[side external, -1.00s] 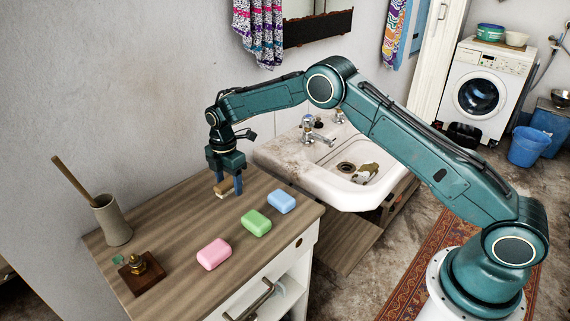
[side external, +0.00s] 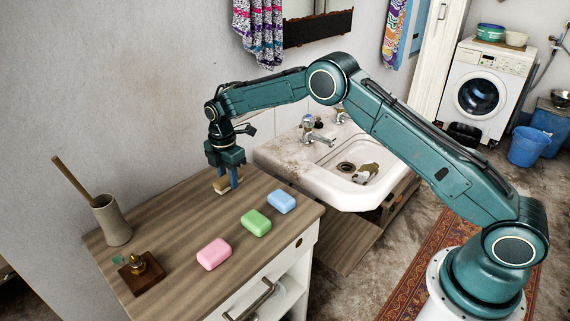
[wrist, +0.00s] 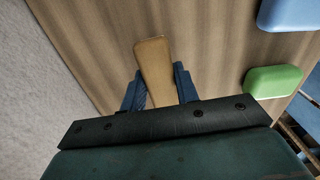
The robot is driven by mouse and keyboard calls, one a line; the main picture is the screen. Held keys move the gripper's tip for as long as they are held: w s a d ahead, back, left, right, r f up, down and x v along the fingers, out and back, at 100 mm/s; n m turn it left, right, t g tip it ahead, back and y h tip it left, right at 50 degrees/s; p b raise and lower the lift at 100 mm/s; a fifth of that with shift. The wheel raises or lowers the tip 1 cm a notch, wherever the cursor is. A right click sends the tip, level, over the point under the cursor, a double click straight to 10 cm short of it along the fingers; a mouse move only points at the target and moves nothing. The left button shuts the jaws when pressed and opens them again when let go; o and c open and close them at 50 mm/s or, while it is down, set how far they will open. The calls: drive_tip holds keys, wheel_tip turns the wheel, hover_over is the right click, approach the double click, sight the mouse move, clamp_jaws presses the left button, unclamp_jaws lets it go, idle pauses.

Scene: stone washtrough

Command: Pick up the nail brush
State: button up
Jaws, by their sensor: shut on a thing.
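The nail brush (side external: 226,186) is a small tan wooden block near the back of the wooden counter top, left of the sink. My gripper (side external: 229,179) points down over it, with its blue fingers on either side of it. In the wrist view the brush (wrist: 153,62) sticks out from between the two fingers of my gripper (wrist: 159,88), which is shut on it. The brush's lower side is hidden, and I cannot tell whether it touches the counter.
Pink (side external: 214,253), green (side external: 256,222) and blue (side external: 282,202) soap bars lie in front of my gripper on the counter (side external: 185,215). A beige holder with a wooden stick (side external: 112,222) and a brown block with brass fitting (side external: 141,270) stand left. The sink (side external: 345,188) is right.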

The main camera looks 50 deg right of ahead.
wheel_tip(320, 180, up, 19)
drive_tip(key=shift+f, duration=0.2)
idle(0.3)
drive_tip(key=shift+f, duration=0.1)
idle(0.5)
drive_tip(key=s+d+f+m, duration=0.4)
drive_tip(key=s+f+m, duration=0.2)
drive_tip(key=s+m, duration=0.2)
drive_tip(key=s+d+f+m, duration=0.3)
drive_tip(key=s+f+m, duration=0.2)
drive_tip(key=s+m, duration=0.3)
drive_tip(key=m, duration=0.2)
drive_tip(key=shift+s+d+f+m, duration=0.3)
drive_tip(key=shift+d+f+m, duration=0.05)
drive_tip(key=shift+f+m, duration=0.05)
drive_tip(key=shift+r, duration=0.1)
